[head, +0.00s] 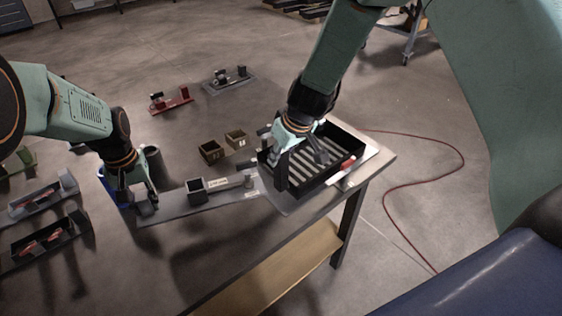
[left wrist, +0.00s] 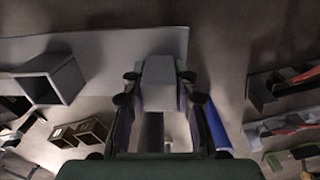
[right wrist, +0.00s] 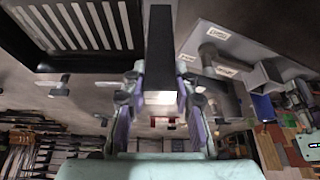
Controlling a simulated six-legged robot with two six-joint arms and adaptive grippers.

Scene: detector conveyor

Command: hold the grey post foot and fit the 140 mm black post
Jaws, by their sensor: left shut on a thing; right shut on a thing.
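The grey post foot (left wrist: 158,82) shows as a pale block between the fingers of my left gripper (left wrist: 155,92) in the left wrist view. In the head view my left gripper (head: 146,200) is shut on it at the left end of the long grey plate (head: 170,211). The black post (right wrist: 160,48) is between the fingers of my right gripper (right wrist: 160,95) in the right wrist view. The post and foot are well apart.
A dark square box (head: 196,190) and a labelled grey bar (head: 231,182) sit on the plate. Two small brown bins (head: 211,151) stand behind. A red-handled tool (head: 347,164) lies by the tray. Holders with red parts (head: 45,240) stand at left, and a red fixture (head: 171,103) further back.

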